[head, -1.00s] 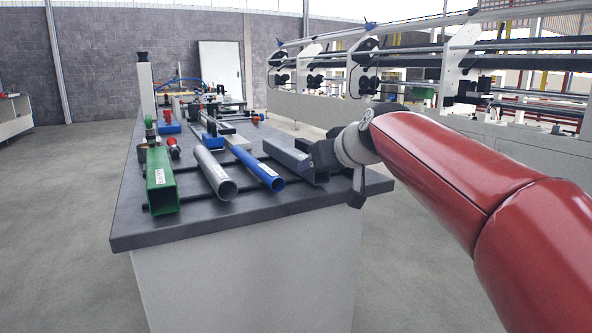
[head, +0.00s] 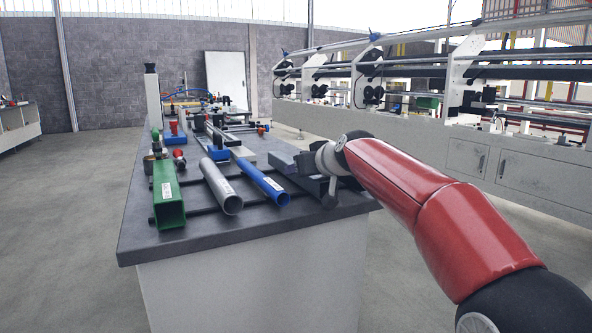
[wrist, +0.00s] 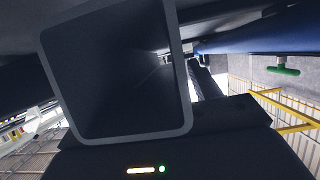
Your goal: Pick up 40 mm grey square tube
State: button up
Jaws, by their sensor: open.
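The grey square tube (head: 284,155) lies on the rack at the right end of the row in the head view. My gripper (head: 308,166) is at its near right part and hides some of it. In the wrist view the tube's open square end (wrist: 183,82) fills the left and middle, with its dark hollow facing the camera. My gripper's dark body with small lights shows along the bottom there. My gripper is open; the tube is not seen clamped. Whether the fingers touch the tube is hidden.
A blue round tube (head: 264,185) lies just left of the grey square tube. A grey round tube (head: 221,188) and a green square tube (head: 167,196) lie further left. The dark bench top (head: 250,228) is bare at its front edge. Machines stand behind on the right.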

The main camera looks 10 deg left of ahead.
grip_shut()
dwell(0.3)
jog(key=shift+r, duration=0.3)
